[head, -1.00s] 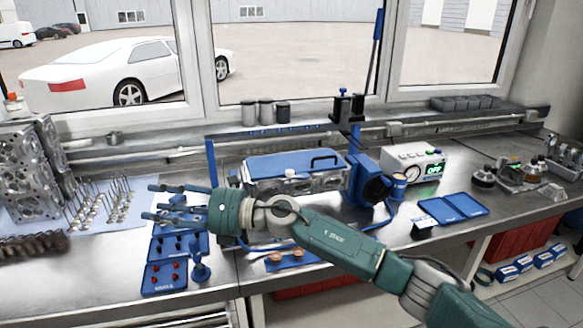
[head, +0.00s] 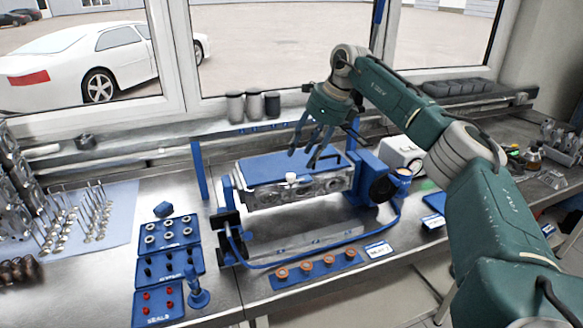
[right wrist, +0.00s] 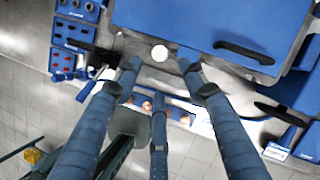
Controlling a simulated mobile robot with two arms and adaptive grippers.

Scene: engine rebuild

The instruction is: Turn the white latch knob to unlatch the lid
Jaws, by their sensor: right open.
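The white latch knob (head: 291,178) is a small round cap at the front edge of the blue lid (head: 262,169). The lid lies flat on a metal engine part held in a blue stand. My right gripper (head: 305,149) is above the lid, up and slightly right of the knob in the head view, pointing down, open and empty. In the right wrist view, the knob (right wrist: 159,53) shows between two spread fingers of my gripper (right wrist: 159,62), with no visible contact. A third finger is lower in that view. My left gripper is out of view.
Blue trays of small parts (head: 166,262) lie left of the stand. A blue strip with copper-coloured rings (head: 318,264) lies in front. A black lid handle (right wrist: 245,52) shows in the right wrist view. A white control box (head: 400,154) stands to the right.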

